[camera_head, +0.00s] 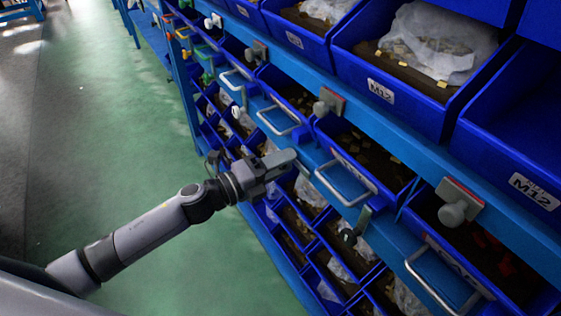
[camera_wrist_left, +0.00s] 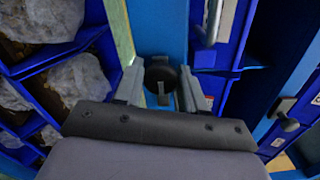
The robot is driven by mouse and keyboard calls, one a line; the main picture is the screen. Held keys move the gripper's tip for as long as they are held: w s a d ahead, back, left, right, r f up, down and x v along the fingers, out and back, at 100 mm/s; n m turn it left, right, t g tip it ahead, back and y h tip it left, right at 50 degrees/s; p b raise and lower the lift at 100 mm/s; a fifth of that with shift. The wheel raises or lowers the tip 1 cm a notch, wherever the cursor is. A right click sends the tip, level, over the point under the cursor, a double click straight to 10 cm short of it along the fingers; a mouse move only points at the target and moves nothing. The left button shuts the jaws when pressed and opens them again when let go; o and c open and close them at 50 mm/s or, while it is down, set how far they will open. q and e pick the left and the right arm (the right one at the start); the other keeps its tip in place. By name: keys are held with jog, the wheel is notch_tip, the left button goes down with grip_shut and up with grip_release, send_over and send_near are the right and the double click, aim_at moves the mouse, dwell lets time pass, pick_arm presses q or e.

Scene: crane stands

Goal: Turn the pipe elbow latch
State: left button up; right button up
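My left gripper (camera_head: 294,160) reaches in from the left to the front of the blue rack. In the left wrist view its two fingers (camera_wrist_left: 160,86) are apart. A dark round latch knob (camera_wrist_left: 160,74) with a small grey tab shows between them on a blue rail. I cannot tell whether the fingers touch it. In the head view the gripper hides this latch. Similar latches with grey knobs and flat plates sit along the rails, one above the gripper (camera_head: 328,101) and one at the right (camera_head: 457,208). No readable label marks the pipe elbow latch. My right gripper is not in view.
Blue bins with silver handles (camera_head: 346,184) line the rack. Upper bins (camera_head: 390,91) hold small parts and plastic bags. Lower bins (camera_head: 335,262) sit close below the gripper. The green floor (camera_head: 150,130) at the left is clear.

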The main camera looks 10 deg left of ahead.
pick_arm(q)
jog(key=shift+o, duration=1.1)
jog(key=v, duration=0.7)
jog(key=shift+b, duration=0.4)
jog(key=shift+s, duration=0.15)
jog(key=s+a+f+n+g+y+p, duration=0.1)
jog(key=s+f+n+y, duration=0.4)
jog(key=n, duration=0.8)
jog(key=s+a+f+n+g+y+p, duration=0.1)
jog(key=s+a+f+n+y+p, duration=0.3)
jog(key=s+f+n, duration=0.5)
jog(key=shift+s+n+y, duration=0.8)
jog(key=shift+s+n, duration=1)
jog(key=shift+n, duration=1)
